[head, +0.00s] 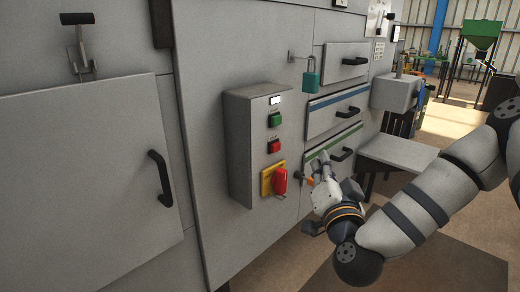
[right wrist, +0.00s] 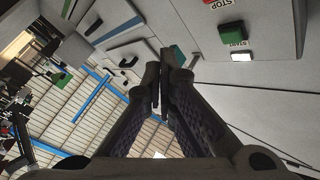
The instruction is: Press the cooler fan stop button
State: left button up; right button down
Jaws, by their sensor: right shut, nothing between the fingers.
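A grey control box (head: 240,150) stands out from the grey machine front. It bears a white lamp (head: 275,100), a green button (head: 275,119), a red stop button (head: 274,146) below it and a red rotary switch (head: 280,180) on a yellow plate. My right gripper (head: 320,163) is shut and empty, right of the box and apart from it, near the height of the red stop button and rotary switch. In the right wrist view the shut fingers (right wrist: 160,85) stand below and left of the green START button (right wrist: 232,34); a red STOP label shows at the top edge. My left gripper is out of view.
A teal padlock (head: 311,82) hangs above right of the box. Drawers with black handles (head: 349,112) lie behind my right gripper. A cabinet door with a black handle (head: 160,178) is at left. A grey ledge (head: 398,153) juts out at right.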

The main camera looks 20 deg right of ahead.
aim_at(277, 148)
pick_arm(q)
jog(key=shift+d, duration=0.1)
pick_arm(e)
jog(key=shift+d+r, duration=0.1)
jog(key=shift+d, duration=0.15)
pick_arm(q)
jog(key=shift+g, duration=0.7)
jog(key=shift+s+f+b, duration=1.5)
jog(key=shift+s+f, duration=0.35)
pick_arm(e)
jog(key=w+a, duration=0.3)
jog(key=w, duration=0.5)
jog(key=shift+a, duration=0.25)
jog(key=shift+w, duration=0.1)
jog(key=shift+w+a, duration=0.15)
jog(key=shift+w, duration=0.2)
